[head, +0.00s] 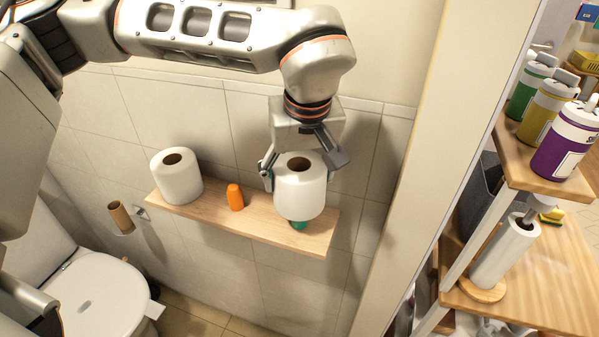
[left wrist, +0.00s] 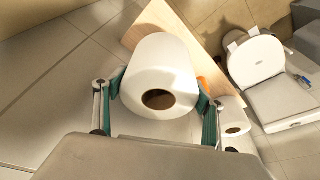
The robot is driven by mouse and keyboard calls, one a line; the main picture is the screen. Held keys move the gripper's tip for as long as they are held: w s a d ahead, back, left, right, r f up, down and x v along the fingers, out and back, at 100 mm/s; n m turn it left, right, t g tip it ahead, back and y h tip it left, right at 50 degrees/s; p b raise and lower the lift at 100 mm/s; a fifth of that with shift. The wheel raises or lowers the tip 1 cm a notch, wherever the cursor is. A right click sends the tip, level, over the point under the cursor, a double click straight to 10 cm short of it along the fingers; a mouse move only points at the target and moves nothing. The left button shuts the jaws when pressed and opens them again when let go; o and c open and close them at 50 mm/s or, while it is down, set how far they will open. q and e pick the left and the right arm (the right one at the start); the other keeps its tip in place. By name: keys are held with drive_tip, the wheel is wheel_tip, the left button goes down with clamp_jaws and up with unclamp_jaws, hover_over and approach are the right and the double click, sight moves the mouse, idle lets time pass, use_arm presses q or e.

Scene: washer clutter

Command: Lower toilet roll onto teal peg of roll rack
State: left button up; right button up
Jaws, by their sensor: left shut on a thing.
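A white toilet roll (head: 299,196) is gripped upright in my left gripper (head: 303,178), with a finger on each side of it. In the left wrist view, the roll (left wrist: 160,78) sits between the two fingers of the gripper (left wrist: 158,105). The wooden roll rack (head: 270,229) is a wall shelf. The teal peg (head: 298,225) shows only as a small part just below the held roll. The roll hides the rest, so I cannot tell how far it is around the peg. An orange peg (head: 235,197) stands bare. My right gripper is not in view.
Another white toilet roll (head: 176,176) stands at the rack's left end. A cardboard tube (head: 121,217) on a wall holder and the toilet (head: 95,293) are below left. A partition (head: 405,150) stands right, with shelves of bottles (head: 567,143) beyond.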

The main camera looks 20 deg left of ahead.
use_arm(q)
drive_tip(key=shift+f, duration=0.55)
drive_tip(key=shift+f+b, duration=0.1)
drive_tip(key=shift+b, duration=0.2)
drive_tip(key=shift+f+b, duration=0.55)
drive_tip(key=shift+f, duration=0.35)
drive_tip(key=shift+f, duration=0.1)
drive_tip(key=shift+f+b, duration=0.55)
drive_tip(key=shift+f, duration=0.35)
drive_tip(key=shift+f, duration=0.1)
drive_tip(key=shift+f+b, duration=0.3)
drive_tip(key=shift+f, duration=0.25)
drive_tip(key=o, duration=1.2)
